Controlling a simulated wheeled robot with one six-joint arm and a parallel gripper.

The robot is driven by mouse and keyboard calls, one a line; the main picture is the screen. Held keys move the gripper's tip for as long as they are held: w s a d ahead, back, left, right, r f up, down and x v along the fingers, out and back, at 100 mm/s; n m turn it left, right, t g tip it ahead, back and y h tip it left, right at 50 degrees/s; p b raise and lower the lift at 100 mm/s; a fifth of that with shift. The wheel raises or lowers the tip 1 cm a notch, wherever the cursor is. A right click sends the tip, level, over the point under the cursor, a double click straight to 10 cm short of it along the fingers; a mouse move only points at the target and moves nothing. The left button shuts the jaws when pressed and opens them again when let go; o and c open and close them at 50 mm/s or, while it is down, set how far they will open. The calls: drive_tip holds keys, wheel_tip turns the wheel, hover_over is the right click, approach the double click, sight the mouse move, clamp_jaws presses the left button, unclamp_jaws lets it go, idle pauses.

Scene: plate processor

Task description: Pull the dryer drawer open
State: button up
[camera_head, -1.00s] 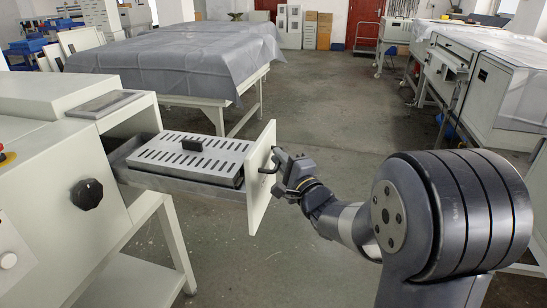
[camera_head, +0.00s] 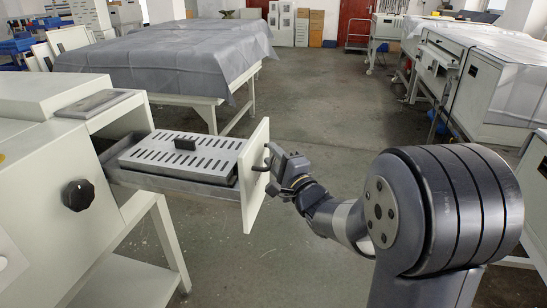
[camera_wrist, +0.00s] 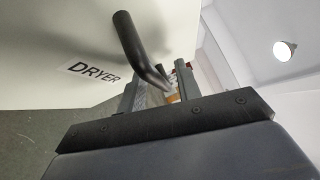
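The dryer drawer (camera_head: 150,183) is pulled well out of the machine on the left. Its white front panel (camera_head: 254,185) faces my arm, and its label reads "DRYER" in the wrist view (camera_wrist: 93,73). A black bar handle (camera_head: 262,164) stands out from the panel. My gripper (camera_head: 278,160) is at the handle. In the wrist view, the fingers (camera_wrist: 157,88) stand apart, with the bent end of the handle (camera_wrist: 142,50) between them. Gaps show beside the bar, but contact on the far side is hidden. A slotted metal lid (camera_head: 185,155) with a dark knob covers the drawer.
The machine body (camera_head: 40,165) with a black dial (camera_head: 78,194) stands at left on a white frame. A cloth-covered table (camera_head: 170,60) is behind the drawer. White cabinets (camera_head: 492,95) line the right. Open grey floor (camera_head: 310,110) lies between.

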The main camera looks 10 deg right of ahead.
drive_tip(key=v, duration=1)
drive_tip(key=shift+s+p, duration=0.3)
drive_tip(key=shift+w, duration=0.1)
drive_tip(key=x, duration=1)
drive_tip(key=shift+w+a+b, duration=0.1)
drive_tip(key=shift+w+b, duration=0.2)
drive_tip(key=shift+w, duration=0.1)
drive_tip(key=shift+a, duration=0.2)
drive_tip(key=shift+s+d, duration=0.1)
drive_tip(key=shift+d, duration=0.05)
